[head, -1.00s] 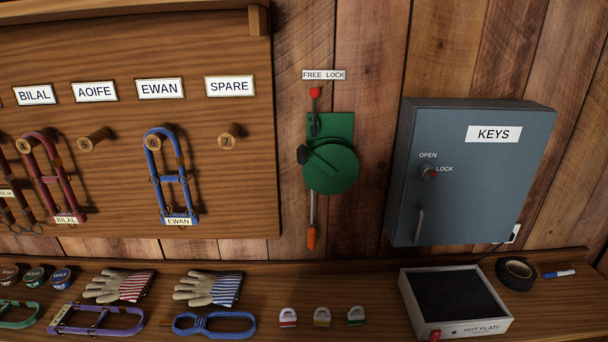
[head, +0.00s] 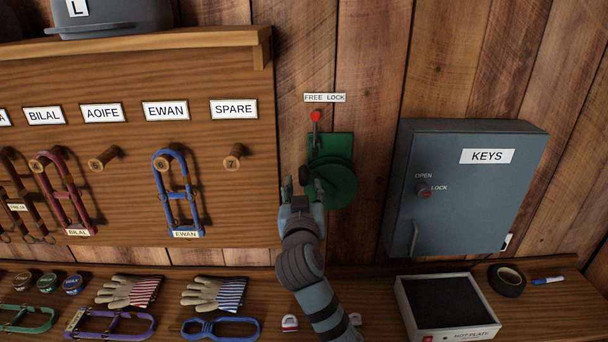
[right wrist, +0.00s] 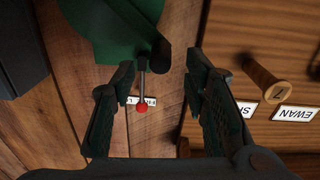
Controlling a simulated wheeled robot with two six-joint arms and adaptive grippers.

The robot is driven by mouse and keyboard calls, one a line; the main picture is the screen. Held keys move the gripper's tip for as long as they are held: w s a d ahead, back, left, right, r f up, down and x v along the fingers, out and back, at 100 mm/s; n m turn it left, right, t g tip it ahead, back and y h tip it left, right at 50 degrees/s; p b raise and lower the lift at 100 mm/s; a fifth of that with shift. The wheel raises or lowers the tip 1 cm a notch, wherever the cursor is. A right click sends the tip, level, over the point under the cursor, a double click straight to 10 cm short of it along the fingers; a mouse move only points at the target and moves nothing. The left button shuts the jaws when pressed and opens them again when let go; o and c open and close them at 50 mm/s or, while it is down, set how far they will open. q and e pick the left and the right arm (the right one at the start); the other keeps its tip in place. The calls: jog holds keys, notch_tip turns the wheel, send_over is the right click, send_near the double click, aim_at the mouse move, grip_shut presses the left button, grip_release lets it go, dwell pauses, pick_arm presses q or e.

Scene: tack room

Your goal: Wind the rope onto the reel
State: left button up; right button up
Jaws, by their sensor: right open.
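The green reel (head: 340,185) is fixed to the plank wall, with a dark crank knob (head: 304,174) at its left side. The red-tipped lever (head: 315,117) stands upright above it, below the FREE LOCK label (head: 324,98). My right gripper (head: 304,187) is open at the knob. In the right wrist view the reel (right wrist: 112,30) is at the top, the dark knob (right wrist: 154,58) appears between the open fingertips (right wrist: 162,64), and the lever's red ball (right wrist: 141,108) shows between the fingers. The hanging rope is hidden behind my right arm. My left gripper is out of view.
A grey KEYS cabinet (head: 465,190) is on the wall to the right, above a hot plate (head: 447,308) on the shelf. The peg board (head: 130,215) with halters is on the left. Gloves (head: 130,292) and small padlocks (head: 290,322) lie below.

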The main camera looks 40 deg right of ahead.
aim_at(303, 176)
jog(key=x, duration=0.6)
jog(key=shift+w, duration=0.15)
jog(key=shift+f, duration=0.1)
grip_shut()
